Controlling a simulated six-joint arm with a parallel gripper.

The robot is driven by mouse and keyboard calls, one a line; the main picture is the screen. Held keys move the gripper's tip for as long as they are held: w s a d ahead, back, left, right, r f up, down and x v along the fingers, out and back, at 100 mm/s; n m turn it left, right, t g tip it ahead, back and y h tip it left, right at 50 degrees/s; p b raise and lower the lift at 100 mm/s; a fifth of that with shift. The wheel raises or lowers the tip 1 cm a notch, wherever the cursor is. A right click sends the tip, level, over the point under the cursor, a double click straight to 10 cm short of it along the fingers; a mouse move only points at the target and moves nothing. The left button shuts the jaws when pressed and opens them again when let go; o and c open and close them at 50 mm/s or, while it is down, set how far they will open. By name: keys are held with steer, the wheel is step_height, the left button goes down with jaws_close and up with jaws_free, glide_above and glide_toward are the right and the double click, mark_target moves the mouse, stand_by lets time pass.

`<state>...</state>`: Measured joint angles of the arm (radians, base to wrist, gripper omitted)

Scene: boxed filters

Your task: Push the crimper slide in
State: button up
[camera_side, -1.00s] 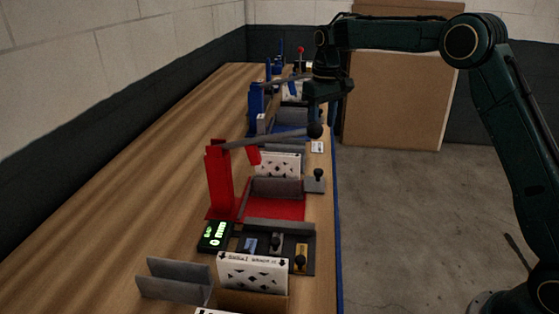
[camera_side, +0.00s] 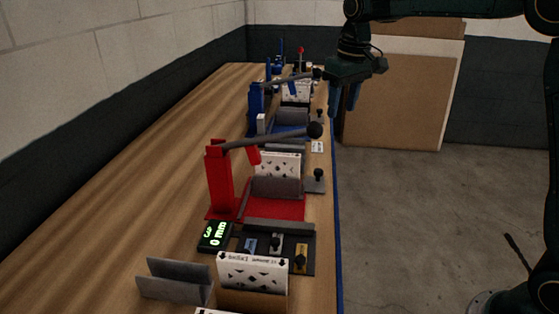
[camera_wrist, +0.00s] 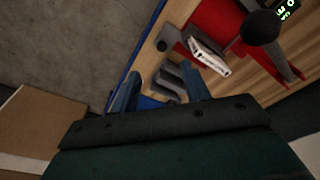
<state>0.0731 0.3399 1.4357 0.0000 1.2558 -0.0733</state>
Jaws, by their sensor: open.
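A red lever press (camera_side: 219,182) stands on the bench with its black-knobbed lever (camera_side: 314,131) reaching right. A grey slide plate with a small black knob (camera_side: 317,178) sticks out at the right of its red base. A white patterned box (camera_side: 278,165) stands upright in it. A blue lever press (camera_side: 256,104) stands behind, with a similar knob (camera_side: 319,115) at its right. I cannot tell which press is the crimper. My gripper (camera_side: 344,110) is open and empty, off the bench's right edge. In the wrist view the fingers (camera_wrist: 160,90) are apart; the red press's slide knob (camera_wrist: 163,45) shows beyond.
A digital display (camera_side: 214,236) and a dark tray of small knobbed pieces (camera_side: 277,245) lie in front of the red press. A grey holder (camera_side: 175,279) and a patterned box (camera_side: 252,270) are nearer.

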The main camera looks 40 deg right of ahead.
steer(key=s+a+r+t, duration=0.1)
steer(key=s, duration=0.8)
steer(key=s+a+r+t, duration=0.1)
steer(key=s+r, duration=0.1)
steer(key=s, duration=0.8)
steer(key=shift+a+r+t, duration=0.3)
steer(key=shift+a, duration=0.05)
steer(key=shift+w, duration=0.1)
steer(key=w+d+f+g, duration=0.1)
steer(key=w+f, duration=0.4)
steer(key=w, duration=0.7)
steer(key=w+d+f+g, duration=0.2)
steer(key=w+f, duration=0.3)
steer(key=w, duration=0.8)
steer(key=shift+d+f+g, duration=0.15)
steer(key=shift+g, duration=0.25)
